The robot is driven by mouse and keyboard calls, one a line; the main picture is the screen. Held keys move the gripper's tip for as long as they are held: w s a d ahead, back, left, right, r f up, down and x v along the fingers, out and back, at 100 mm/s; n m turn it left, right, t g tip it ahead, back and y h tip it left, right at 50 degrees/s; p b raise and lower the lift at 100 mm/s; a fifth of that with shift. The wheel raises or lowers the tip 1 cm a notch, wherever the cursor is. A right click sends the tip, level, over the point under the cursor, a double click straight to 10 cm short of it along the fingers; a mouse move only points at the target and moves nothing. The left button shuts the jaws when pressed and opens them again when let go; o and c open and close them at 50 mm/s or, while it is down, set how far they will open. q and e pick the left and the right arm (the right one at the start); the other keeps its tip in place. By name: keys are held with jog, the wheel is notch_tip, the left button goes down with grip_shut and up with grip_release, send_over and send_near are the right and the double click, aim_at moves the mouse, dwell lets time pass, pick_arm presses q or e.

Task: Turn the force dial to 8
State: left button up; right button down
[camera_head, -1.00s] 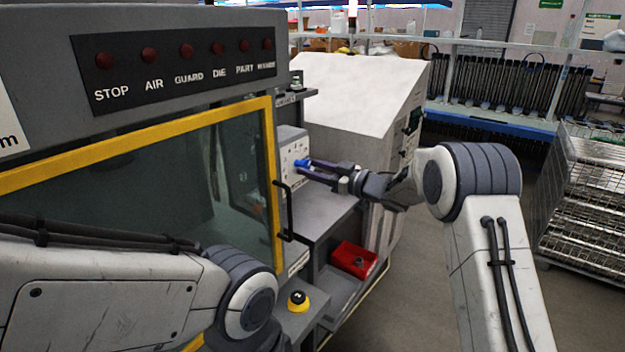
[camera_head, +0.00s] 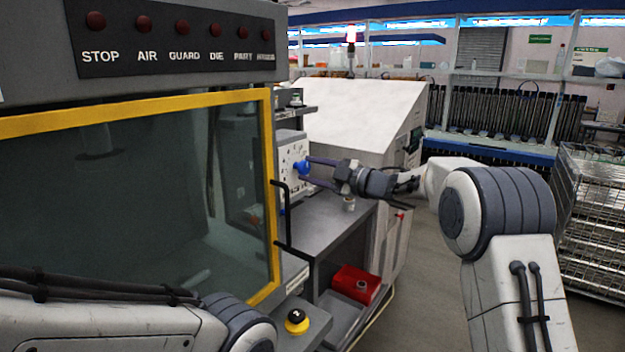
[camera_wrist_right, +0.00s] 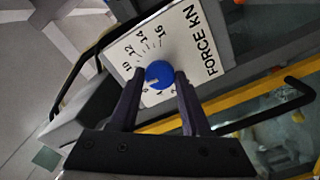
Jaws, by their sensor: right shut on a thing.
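The blue force dial (camera_wrist_right: 158,74) sits on a white panel (camera_wrist_right: 205,40) marked FORCE KN in the right wrist view. The numbers 10, 12, 14 and 16 are readable around it. The lower marks are partly hidden by the fingers, and I cannot tell where the pointer stands. My right gripper (camera_head: 306,170) is shut on the dial, with one dark finger on each side of it. The dial also shows as a small blue knob in the head view (camera_head: 300,168). My left gripper is out of view; only its arm shows at the lower left.
The yellow-framed machine guard (camera_head: 268,150) with a black handle (camera_head: 284,215) stands left of the dial. A grey bench (camera_head: 325,222) with a small pale cylinder (camera_head: 349,204) lies below my right gripper.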

jog(key=shift+n+b, duration=0.3)
jog(key=shift+n, duration=0.1)
jog(key=shift+c, duration=1.8)
grip_release()
jog(key=shift+d, duration=0.1)
jog(key=b+v, duration=0.2)
jog(key=v, duration=0.8)
jog(key=shift+s, duration=0.15)
jog(key=shift+d, duration=0.1)
